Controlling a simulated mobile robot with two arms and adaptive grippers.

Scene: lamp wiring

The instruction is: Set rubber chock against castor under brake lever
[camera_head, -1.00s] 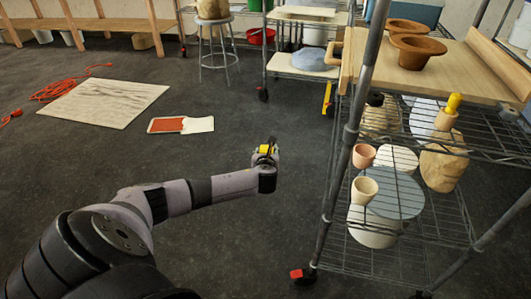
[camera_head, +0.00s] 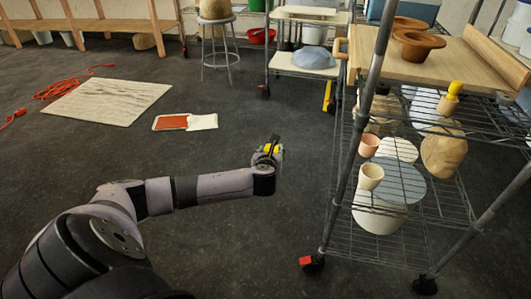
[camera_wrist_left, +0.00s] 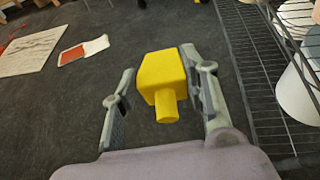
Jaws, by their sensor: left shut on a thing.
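My left gripper (camera_head: 270,150) is shut on a yellow rubber chock (camera_wrist_left: 163,80), a block with a short round stub. In the left wrist view the chock sits between the two grey fingers, nearer the right one, clear of the floor. A castor (camera_head: 316,267) with a red brake lever (camera_head: 306,261) stands under the near left post of the wire rack (camera_head: 392,246). My gripper is above and to the left of this castor in the head view, well apart from it. My right gripper is not in view.
Another castor (camera_head: 424,285) is at the rack's near right post. Cups and pots stand on the rack's shelves. A trolley (camera_head: 300,60) and a stool (camera_head: 218,45) stand behind. Orange cord (camera_head: 60,90) and a board (camera_head: 108,101) lie at left. The floor between is clear.

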